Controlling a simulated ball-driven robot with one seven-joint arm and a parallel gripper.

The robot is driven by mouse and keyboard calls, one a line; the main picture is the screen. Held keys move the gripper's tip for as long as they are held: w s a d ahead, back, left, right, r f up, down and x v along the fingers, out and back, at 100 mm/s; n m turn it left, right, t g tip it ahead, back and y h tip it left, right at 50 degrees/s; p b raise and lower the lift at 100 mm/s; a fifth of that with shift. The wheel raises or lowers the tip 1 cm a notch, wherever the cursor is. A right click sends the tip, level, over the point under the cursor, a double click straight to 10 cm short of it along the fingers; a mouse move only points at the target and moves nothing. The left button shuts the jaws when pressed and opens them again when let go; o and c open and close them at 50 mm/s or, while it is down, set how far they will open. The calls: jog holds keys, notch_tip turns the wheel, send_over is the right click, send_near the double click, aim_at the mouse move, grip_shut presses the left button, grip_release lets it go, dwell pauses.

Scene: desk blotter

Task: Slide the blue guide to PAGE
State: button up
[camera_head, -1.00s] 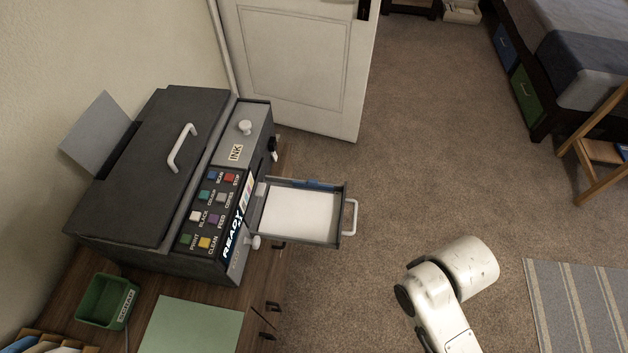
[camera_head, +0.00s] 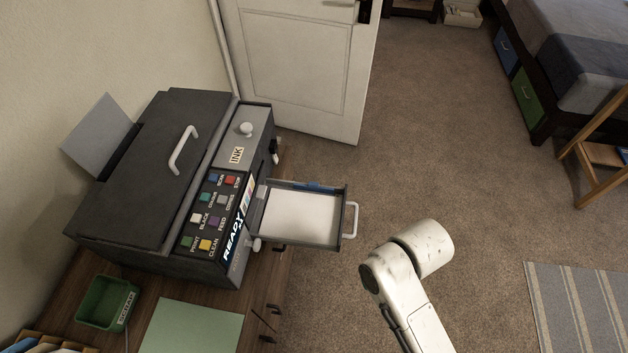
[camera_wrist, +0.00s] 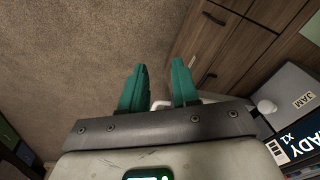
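The blue guide (camera_head: 313,186) is a small blue piece at the far edge of the pulled-out paper tray (camera_head: 343,225), beside the white paper (camera_head: 300,216). No PAGE mark is legible. The tray sticks out from the dark printer (camera_head: 145,175) and has a white handle (camera_head: 351,220). In the wrist view my gripper (camera_wrist: 158,70) has its two teal fingers apart, with nothing seen between their tips. Part of a white handle (camera_wrist: 160,104) shows behind the finger bases; the guide is hidden there. In the head view only my white arm shows, right of the tray.
The printer's buttons and READY panel (camera_head: 237,228) face the tray. A green box (camera_head: 107,302) and a green blotter (camera_head: 192,328) lie on the wooden desk. The door (camera_head: 300,65) stands behind the tray.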

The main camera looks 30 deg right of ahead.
jog(key=o, duration=0.4)
jog(key=shift+m+y, duration=0.6)
jog(key=shift+y, duration=0.2)
jog(key=w+a, duration=0.2)
jog(key=w, duration=0.2)
jog(key=w+a, duration=0.2)
jog(key=w, duration=0.2)
jog(key=w+a, duration=0.3)
jog(key=w, duration=0.2)
jog(key=shift+w+r, duration=0.1)
jog(key=shift+r, duration=0.1)
jog(key=shift+o, duration=0.3)
jog(key=w+a+r, duration=0.1)
jog(key=w, duration=0.5)
jog(key=shift+w+a+r+m, duration=0.15)
jog(key=shift+r+m, duration=0.05)
jog(key=shift+m, duration=0.2)
jog(key=m+g+h, duration=0.1)
jog(key=m+h, duration=0.2)
jog(key=m, duration=0.1)
send_near(314, 183)
notch_tip(314, 183, down, 9)
jog(key=shift+w+r, duration=0.1)
jog(key=shift+r, duration=0.1)
grip_shut()
